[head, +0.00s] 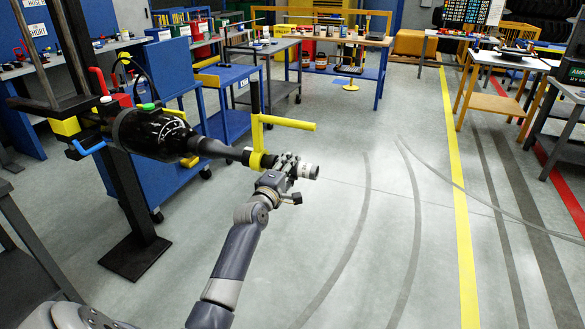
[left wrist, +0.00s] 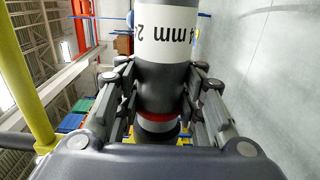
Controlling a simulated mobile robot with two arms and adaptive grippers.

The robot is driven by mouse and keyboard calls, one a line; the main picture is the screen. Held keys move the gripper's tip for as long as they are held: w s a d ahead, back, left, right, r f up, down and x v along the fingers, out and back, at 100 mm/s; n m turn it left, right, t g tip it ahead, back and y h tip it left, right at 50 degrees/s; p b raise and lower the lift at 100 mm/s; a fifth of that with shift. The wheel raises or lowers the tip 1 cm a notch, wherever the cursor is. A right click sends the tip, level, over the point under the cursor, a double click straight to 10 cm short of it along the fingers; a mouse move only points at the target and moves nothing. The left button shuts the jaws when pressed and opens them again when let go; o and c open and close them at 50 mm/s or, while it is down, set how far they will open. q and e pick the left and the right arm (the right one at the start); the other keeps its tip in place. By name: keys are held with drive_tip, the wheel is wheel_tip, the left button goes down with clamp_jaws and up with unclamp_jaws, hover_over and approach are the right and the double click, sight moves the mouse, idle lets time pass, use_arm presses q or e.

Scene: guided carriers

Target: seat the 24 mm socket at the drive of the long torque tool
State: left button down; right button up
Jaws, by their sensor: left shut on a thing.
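The long torque tool (head: 155,132) hangs level on a dark stand, with a black body, a tapered nose and a yellow reaction bar. My left gripper (head: 288,168) is at the nose's right end, shut on the 24 mm socket (head: 308,171), a grey cylinder with a white band. In the left wrist view the socket (left wrist: 162,85) lies between both fingers, its "mm" print upside down. A red ring (left wrist: 158,140) and a dark part show below it in line. Whether the socket is fully on the drive I cannot tell; the fingers hide the joint. My right gripper is out of view.
The tool's stand (head: 135,255) and a blue cart (head: 180,165) are at the left. The yellow bar (head: 288,123) sticks out just above my left gripper. A workbench (head: 345,40) with small items stands at the back.

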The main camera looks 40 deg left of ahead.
use_arm(q)
drive_tip(key=shift+a+r, duration=0.2)
drive_tip(key=shift+a, duration=0.05)
drive_tip(key=c, duration=1)
unclamp_jaws()
drive_tip(key=shift+s, duration=0.1)
drive_tip(key=shift+f, duration=0.25)
drive_tip(key=shift+s+d, duration=0.2)
drive_tip(key=shift+s, duration=0.3)
drive_tip(key=v, duration=1.1)
drive_tip(key=shift+r, duration=0.1)
